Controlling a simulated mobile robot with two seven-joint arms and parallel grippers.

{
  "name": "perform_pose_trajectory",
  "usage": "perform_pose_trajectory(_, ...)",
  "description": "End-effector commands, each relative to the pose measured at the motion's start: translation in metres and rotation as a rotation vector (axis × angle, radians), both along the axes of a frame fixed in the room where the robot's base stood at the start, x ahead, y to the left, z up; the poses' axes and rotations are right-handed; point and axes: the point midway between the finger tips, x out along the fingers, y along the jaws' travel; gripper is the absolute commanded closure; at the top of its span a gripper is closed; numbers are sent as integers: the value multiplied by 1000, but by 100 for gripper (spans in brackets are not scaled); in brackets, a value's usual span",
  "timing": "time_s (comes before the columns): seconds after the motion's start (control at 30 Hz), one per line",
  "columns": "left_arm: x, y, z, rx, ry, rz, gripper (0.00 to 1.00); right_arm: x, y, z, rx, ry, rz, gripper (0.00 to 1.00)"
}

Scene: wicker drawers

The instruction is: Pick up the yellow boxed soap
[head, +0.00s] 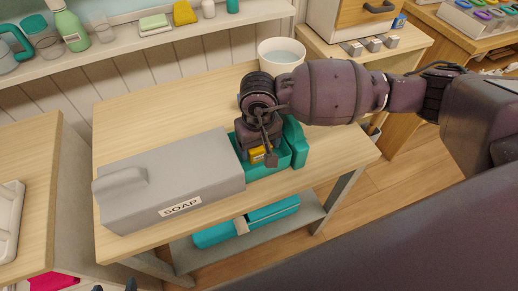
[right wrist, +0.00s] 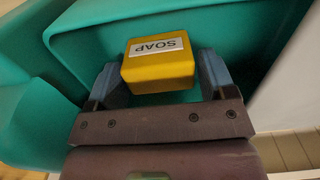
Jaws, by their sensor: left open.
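The yellow boxed soap (right wrist: 160,66), labelled SOAP, lies inside a teal bin (right wrist: 90,40) in the right wrist view. In the head view, a small part of the soap (head: 257,154) shows under my right gripper (head: 262,149), which reaches down into the teal bin (head: 270,169). The blue fingers of the right gripper (right wrist: 158,75) stand apart on either side of the soap, with small gaps visible. Only dark tips of my left gripper (head: 114,288) show at the bottom left edge of the head view, open and away from the soap.
A grey lid (head: 170,178) labelled SOAP lies beside the teal bin on the wooden table (head: 150,112). Teal items (head: 245,222) lie on the shelf below. The table's back left is clear.

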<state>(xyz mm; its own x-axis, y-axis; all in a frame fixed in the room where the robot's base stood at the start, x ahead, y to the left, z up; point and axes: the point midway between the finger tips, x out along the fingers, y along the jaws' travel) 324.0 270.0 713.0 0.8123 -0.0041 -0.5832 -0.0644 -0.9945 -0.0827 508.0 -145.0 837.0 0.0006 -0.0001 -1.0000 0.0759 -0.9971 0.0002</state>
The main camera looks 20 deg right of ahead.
Motion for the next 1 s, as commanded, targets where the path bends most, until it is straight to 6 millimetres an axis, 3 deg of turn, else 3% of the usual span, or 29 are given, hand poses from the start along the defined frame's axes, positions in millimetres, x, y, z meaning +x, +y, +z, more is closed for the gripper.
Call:
perform_pose_trajectory(0.03, 0, 0, 0, 0, 0, 0, 30, 0, 0, 0, 0, 0, 0, 30)
perform_pose_trajectory(0.23, 0, 0, 0, 0, 1, 0, 30, 0, 0, 0, 0, 0, 0, 60)
perform_pose_trajectory(0.57, -1, 0, 0, 0, 2, 0, 30, 1, 0, 6, 0, -2, 0, 62)
perform_pose_trajectory(0.77, 0, 1, 4, 1, -3, 1, 30, 1, 0, 36, -1, -6, 1, 62)
perform_pose_trajectory(1.0, 0, 2, 10, 1, -11, 3, 30, 1, 0, 97, 1, -9, 1, 62)
